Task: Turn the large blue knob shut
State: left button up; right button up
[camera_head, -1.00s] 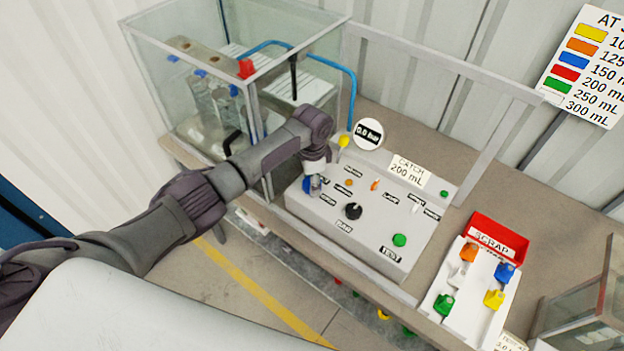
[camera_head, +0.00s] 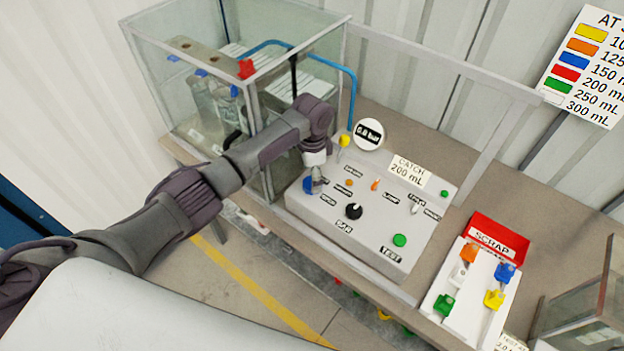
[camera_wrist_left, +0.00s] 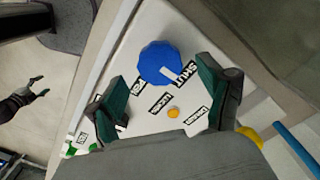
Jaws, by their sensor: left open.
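The large blue knob (camera_head: 308,185) sits at the left end of the white control panel (camera_head: 372,235). It is plain in the left wrist view (camera_wrist_left: 158,60), with a white mark at its lower right edge, beside a label that reads SHUT (camera_wrist_left: 187,72). My left gripper (camera_head: 317,182) is above the panel at the knob and partly hides it in the head view. In the left wrist view its green-padded fingers (camera_wrist_left: 160,72) are open, one on each side of the knob. I cannot tell whether they touch it.
A yellow knob (camera_head: 344,140) and a round pressure gauge (camera_head: 369,133) stand behind the panel's left end. A black knob (camera_head: 353,211) and green button (camera_head: 399,240) are nearby. A glass enclosure (camera_head: 290,65) stands left. A red scrap tray (camera_head: 503,228) is right.

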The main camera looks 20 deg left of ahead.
pick_arm(q)
notch_tip(320, 180, up, 9)
jog(key=shift+r, duration=0.15)
dwell(0.5)
